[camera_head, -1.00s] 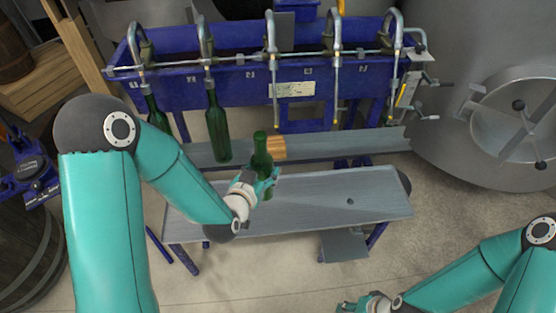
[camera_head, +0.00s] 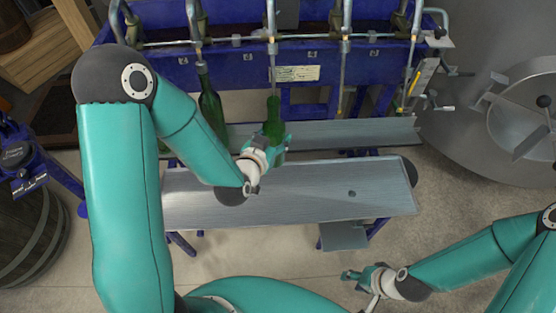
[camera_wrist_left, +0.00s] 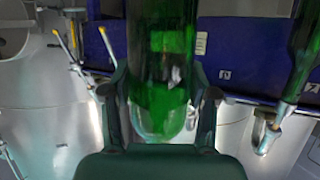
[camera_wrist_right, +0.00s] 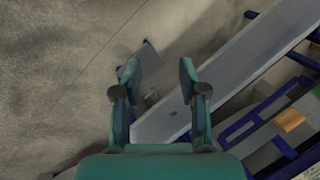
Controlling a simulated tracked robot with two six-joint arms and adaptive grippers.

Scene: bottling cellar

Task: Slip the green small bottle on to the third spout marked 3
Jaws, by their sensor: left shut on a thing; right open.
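The green small bottle (camera_head: 273,118) is upright in my left gripper (camera_head: 268,150), which is shut around its lower body. The third spout (camera_head: 272,58) comes straight down above it in the head view. The spout's lower end meets the bottle's mouth in the picture; I cannot tell whether it is inside the neck or just in front or behind. In the left wrist view the bottle (camera_wrist_left: 160,65) stands between both fingers (camera_wrist_left: 160,100), its top out of frame. My right gripper (camera_head: 352,275) is open and empty, low at the right; its spread fingers show in the right wrist view (camera_wrist_right: 158,75).
Another green bottle (camera_head: 210,108) hangs at the spout to the left. The blue filler trough (camera_head: 330,62) carries the spouts. A grey shelf (camera_head: 350,133) runs below, with a bare metal bench (camera_head: 330,195) in front. A steel tank (camera_head: 510,110) stands right.

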